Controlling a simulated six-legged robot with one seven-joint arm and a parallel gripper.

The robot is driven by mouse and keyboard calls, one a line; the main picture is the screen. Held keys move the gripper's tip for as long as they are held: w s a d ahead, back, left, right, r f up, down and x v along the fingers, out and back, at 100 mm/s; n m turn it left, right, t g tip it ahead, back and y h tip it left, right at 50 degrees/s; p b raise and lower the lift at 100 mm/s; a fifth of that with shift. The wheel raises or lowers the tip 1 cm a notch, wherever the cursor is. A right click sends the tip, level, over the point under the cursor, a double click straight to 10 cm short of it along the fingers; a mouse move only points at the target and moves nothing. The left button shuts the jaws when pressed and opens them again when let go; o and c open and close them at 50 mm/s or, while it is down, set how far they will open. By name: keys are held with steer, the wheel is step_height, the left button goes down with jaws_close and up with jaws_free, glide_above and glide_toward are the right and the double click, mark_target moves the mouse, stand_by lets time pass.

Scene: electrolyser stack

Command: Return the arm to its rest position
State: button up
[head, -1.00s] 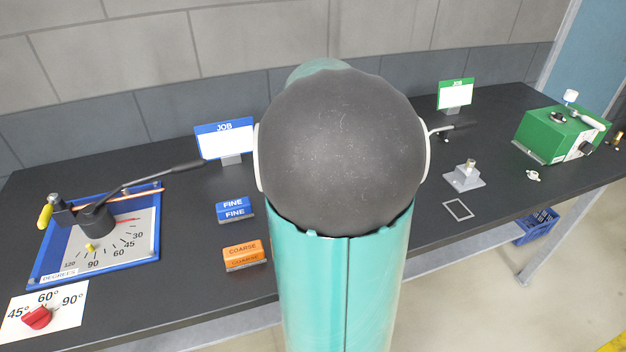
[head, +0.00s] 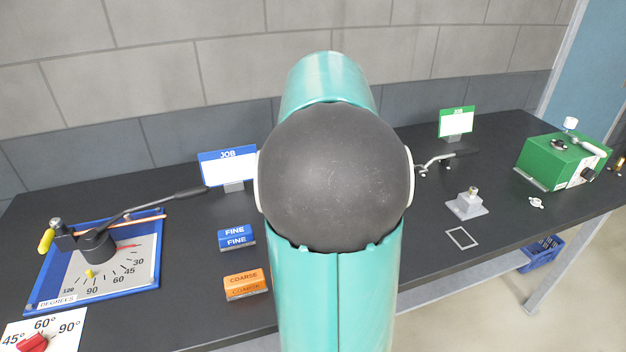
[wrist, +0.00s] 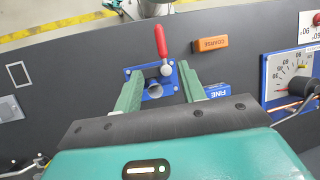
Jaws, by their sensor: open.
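My arm, teal with a dark round joint, stands in the middle of the head view and hides the bench behind it. My gripper (wrist: 160,95) shows in the wrist view with its two green fingers apart and nothing between them. Beyond the fingertips, on the bench, is a blue clamp fixture (wrist: 152,82) with a red-handled lever (wrist: 161,42). The gripper is not visible in the head view.
The black bench (head: 190,290) carries a blue bending tool with a degree dial (head: 130,262), an orange COARSE block (head: 245,283), a blue FINE block (head: 236,238), a blue JOB sign (head: 228,165), a grey block (head: 467,205) and a green machine (head: 560,162). A wall stands behind.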

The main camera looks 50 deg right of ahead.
stand_by(0.3)
steer(key=a+f+n+t+h, duration=0.2)
steer(key=a+n+t, duration=0.1)
steer(key=a, duration=1.2)
steer(key=w+a+f+n+t+h, duration=0.1)
steer(key=a+t, duration=0.4)
steer(key=a, duration=1)
steer(key=shift+f+n+h, duration=0.55)
steer(key=shift+n+h, duration=0.05)
steer(key=shift+n, duration=0.5)
